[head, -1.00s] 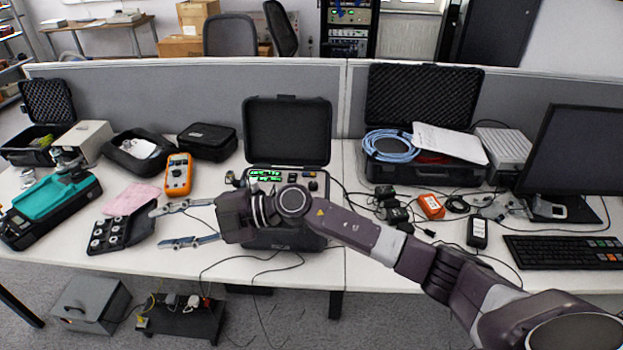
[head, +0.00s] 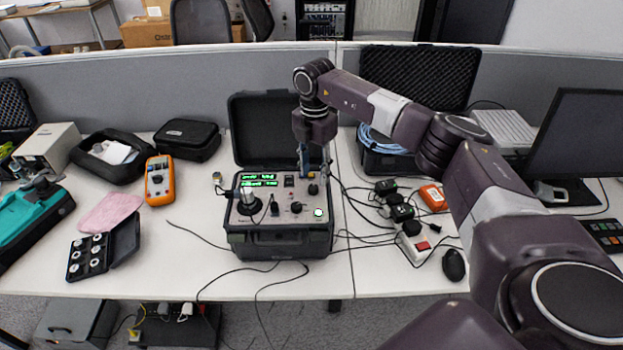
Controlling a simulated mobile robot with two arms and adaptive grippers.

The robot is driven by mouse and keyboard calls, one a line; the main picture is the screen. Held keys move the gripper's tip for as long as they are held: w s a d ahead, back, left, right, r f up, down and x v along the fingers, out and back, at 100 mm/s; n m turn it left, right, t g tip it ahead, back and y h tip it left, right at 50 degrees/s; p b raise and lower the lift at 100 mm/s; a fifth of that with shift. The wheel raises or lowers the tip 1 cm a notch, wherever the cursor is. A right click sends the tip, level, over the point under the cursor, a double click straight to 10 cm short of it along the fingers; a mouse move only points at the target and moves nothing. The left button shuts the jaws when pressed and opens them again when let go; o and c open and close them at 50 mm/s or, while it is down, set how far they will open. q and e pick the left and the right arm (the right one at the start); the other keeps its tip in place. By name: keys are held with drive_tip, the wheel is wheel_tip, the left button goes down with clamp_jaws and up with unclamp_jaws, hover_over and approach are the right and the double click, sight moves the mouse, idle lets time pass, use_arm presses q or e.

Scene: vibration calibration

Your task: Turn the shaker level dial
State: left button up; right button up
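The shaker unit (head: 280,244) is a black open case with a control panel, a green lit display (head: 259,180) and several small knobs. One dark knob (head: 313,189) is at the panel's upper right, another (head: 297,207) is lower, and a white-lit round control (head: 318,212) is near the right edge. I cannot tell which is the level dial. My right gripper (head: 314,174) points down over the panel's upper right, its fingers apart just above the upper-right knob. I cannot tell whether they touch it. My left gripper is not in view.
An orange multimeter (head: 159,180), a pink cloth (head: 110,212) and a black box of round parts (head: 104,246) lie on the left. Cables, adapters and a mouse (head: 453,265) lie on the right. The case's raised lid (head: 265,128) stands behind the panel.

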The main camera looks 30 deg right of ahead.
sight(313, 187)
drive_tip(key=f, duration=0.4)
drive_tip(key=shift+w+p, duration=0.2)
drive_tip(key=shift+p, duration=0.2)
drive_tip(key=shift+f, duration=0.5)
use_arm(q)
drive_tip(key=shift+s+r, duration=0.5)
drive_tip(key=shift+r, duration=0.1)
use_arm(e)
clamp_jaws()
